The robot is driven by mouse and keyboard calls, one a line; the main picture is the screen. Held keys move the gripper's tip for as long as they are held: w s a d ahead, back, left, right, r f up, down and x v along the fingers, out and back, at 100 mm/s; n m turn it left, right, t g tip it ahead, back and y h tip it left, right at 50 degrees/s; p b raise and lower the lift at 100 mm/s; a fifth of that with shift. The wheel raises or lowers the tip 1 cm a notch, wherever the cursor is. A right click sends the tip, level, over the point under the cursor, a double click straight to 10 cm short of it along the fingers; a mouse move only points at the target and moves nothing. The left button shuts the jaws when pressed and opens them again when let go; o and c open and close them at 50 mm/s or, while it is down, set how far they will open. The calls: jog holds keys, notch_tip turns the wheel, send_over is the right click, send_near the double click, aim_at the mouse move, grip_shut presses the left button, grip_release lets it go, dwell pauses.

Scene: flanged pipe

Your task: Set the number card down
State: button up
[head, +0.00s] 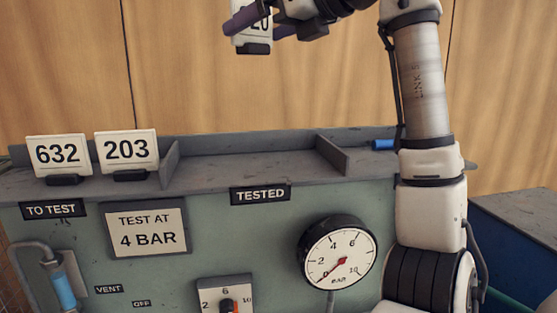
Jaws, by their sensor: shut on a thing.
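A white number card (254,35) with a dark base is held up at the top of the head view. Its number is partly hidden by my gripper; the end reads "20". My gripper (250,22) is shut on this card, well above the shelf (240,165). Two other cards, 632 (57,154) and 203 (126,149), stand upright side by side in the left section, over the label TO TEST (52,209). The middle section, over the label TESTED (260,194), is empty.
Low dividers (170,163) and (331,156) split the shelf, and a raised lip runs along its back. A blue object (383,145) lies at the right, beside my arm. A pressure gauge (338,253) near zero and a sign, TEST AT 4 BAR (147,229), are on the front panel.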

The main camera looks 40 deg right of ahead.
notch_tip(320, 180, down, 20)
jog(key=p, duration=0.2)
jog(key=shift+r+p, duration=0.2)
jog(key=shift+p, duration=0.1)
jog(key=shift+f, duration=0.15)
jog(key=o, duration=0.7)
jog(key=shift+s+d, duration=0.1)
jog(key=shift+s, duration=0.15)
jog(key=b+v, duration=0.4)
jog(key=v, duration=0.7)
jog(key=shift+s+r+b, duration=0.2)
jog(key=shift+r+b, duration=0.1)
jog(key=shift+r, duration=0.05)
